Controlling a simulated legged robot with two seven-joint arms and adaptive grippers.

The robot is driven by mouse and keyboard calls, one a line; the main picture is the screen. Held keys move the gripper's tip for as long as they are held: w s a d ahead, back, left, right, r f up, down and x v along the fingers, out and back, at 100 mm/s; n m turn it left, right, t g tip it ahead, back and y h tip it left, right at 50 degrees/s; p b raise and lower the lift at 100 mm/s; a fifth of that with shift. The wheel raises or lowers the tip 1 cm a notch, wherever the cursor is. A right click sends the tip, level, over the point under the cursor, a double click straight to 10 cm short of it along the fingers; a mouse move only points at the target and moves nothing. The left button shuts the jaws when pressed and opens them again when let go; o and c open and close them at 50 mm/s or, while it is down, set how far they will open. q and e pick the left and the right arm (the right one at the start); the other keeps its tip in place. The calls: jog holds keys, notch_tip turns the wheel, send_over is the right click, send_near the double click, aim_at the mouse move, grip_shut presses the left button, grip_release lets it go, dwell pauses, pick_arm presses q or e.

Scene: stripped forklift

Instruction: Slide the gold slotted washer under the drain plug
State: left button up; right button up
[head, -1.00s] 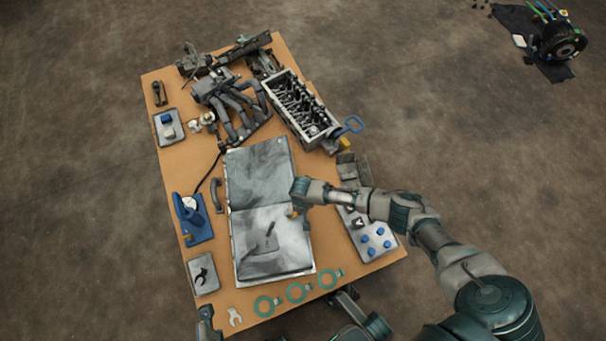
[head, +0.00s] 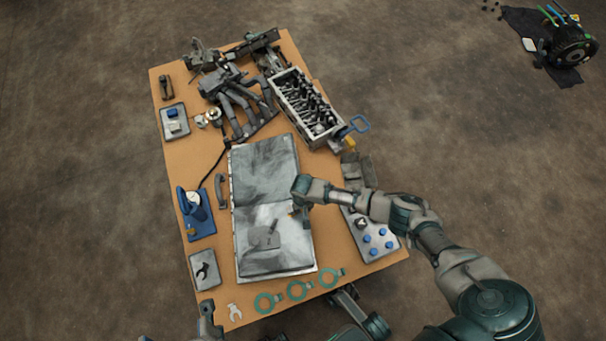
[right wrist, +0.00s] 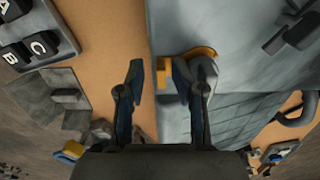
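In the right wrist view a gold piece shows as a curved edge (right wrist: 202,51) and a small tab (right wrist: 161,72), which looks like the slotted washer. A rounded grey part (right wrist: 207,68), possibly the drain plug, lies against the curved edge. I cannot tell whether the washer is under it. My right gripper (right wrist: 155,75) is open, with the tab between its fingertips, closer to the right finger. In the head view my right gripper (head: 299,212) is low over the right edge of the grey metal pan (head: 265,165). My left gripper is not clearly visible.
The engine block (head: 305,105) and pipes (head: 238,105) fill the table's far end. A tray with blue knobs (head: 375,240) lies right of the pan. Green rings (head: 299,290) lie along the near edge. A blue stand (head: 195,212) is at the left.

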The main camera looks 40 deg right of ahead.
notch_tip(320, 180, up, 12)
jog(key=shift+f, duration=0.15)
dwell(0.3)
